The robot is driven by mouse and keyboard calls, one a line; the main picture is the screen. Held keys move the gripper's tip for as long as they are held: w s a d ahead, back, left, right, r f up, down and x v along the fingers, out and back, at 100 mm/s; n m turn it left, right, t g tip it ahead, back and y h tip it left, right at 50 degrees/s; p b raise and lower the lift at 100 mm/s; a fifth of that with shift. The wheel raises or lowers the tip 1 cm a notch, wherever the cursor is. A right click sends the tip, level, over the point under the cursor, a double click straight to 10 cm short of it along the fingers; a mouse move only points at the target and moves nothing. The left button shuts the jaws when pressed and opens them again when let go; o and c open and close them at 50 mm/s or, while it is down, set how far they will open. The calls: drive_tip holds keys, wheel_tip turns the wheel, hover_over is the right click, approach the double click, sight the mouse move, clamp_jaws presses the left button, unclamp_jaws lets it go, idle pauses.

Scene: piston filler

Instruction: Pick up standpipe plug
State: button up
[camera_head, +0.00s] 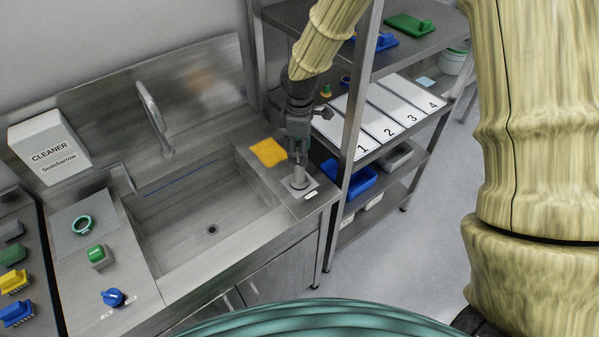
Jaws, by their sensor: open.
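The standpipe plug (300,176) looks like a short grey upright cylinder. It stands on a small pale square plate (311,185) at the right end of the steel sink counter. My gripper (299,155) points down right above the plug, with its fingertips at or around the plug's top. The jaws are open. From this view I cannot tell whether the fingers touch the plug, and its upper part is partly hidden by them.
A yellow cloth (268,152) lies left of my gripper, beside the sink basin (210,215). A steel shelf post (358,110) stands close on the right, by numbered white panels (388,118). A blue bin (352,180) sits below. A tap (152,115) rises behind the basin.

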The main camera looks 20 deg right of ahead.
drive_tip(key=shift+f+p, duration=0.3)
drive_tip(key=shift+f, duration=0.95)
clamp_jaws()
